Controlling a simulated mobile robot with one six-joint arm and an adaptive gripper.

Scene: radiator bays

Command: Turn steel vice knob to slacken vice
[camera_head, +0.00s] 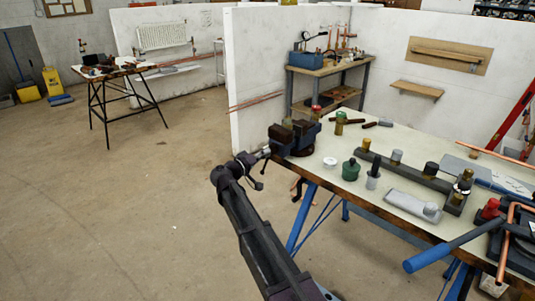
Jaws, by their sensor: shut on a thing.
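The dark blue vice (293,138) is fixed at the left corner of the workbench. My arm reaches up from the bottom of the view to the vice's left side. My gripper (261,155) is shut at the vice's screw end, on the small steel vice knob (266,151). The fingers hide most of the knob, and its exact angle is too small to tell. A dark handle hangs just below the gripper. I cannot tell how far apart the vice jaws are.
The workbench (403,141) holds a green bottle (350,170), a white cap (330,162), a dark rail (412,173) with fittings and a blue-handled pipe bender (455,248). A white partition (243,60) stands behind the vice.

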